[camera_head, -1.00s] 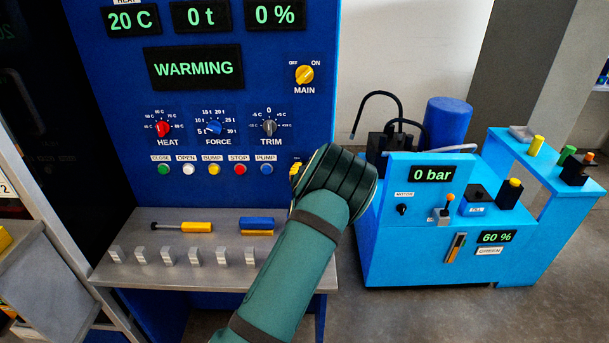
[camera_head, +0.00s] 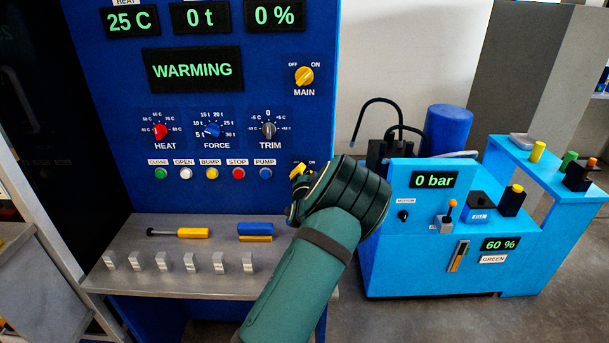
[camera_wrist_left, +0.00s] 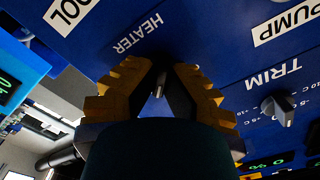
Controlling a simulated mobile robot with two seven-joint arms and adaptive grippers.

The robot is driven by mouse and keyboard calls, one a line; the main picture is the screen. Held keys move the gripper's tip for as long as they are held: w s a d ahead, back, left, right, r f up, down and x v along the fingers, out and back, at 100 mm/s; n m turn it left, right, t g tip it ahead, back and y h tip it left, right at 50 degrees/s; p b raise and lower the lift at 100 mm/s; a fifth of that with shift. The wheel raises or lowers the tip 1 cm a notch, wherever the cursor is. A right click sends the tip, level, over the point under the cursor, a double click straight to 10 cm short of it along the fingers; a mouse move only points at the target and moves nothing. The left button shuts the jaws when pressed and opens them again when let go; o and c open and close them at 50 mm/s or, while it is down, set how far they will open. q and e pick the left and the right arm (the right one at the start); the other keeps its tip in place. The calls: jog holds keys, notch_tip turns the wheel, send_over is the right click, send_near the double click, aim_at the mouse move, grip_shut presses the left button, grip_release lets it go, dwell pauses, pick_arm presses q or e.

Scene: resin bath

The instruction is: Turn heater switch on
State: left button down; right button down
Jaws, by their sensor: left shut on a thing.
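The heater switch (camera_wrist_left: 158,84) is mostly hidden between my left fingers in the left wrist view, below the HEATER label. My left gripper (camera_wrist_left: 163,72) is shut on it, with a yellow ribbed finger on each side. In the head view my left gripper (camera_head: 299,172) is at the lower right of the blue panel (camera_head: 100,60), beside the PUMP button. Small OFF and ON labels show above its fingertips; the switch's exact angle is hidden. The heat display (camera_head: 130,22) reads 25 C and the status display (camera_head: 194,69) reads WARMING. My right gripper is not in view.
The yellow main switch (camera_head: 304,76) is above; the grey TRIM knob (camera_head: 269,129) and blue PUMP button (camera_head: 265,173) are close left. A grey shelf (camera_head: 200,280) with several switches juts out below. A light blue pump unit (camera_head: 400,270) stands at right.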

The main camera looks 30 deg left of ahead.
pick_arm(q)
jog(key=shift+w+a+r, duration=0.1)
jog(key=shift+w+r, duration=0.05)
jog(key=shift+r, duration=0.3)
jog(key=c, duration=1.1)
grip_release()
jog(key=shift+o, duration=0.2)
jog(key=shift+w+f+m, duration=0.1)
jog(key=shift+f+m, duration=0.2)
jog(key=v, duration=1.2)
jog(key=shift+f, duration=0.1)
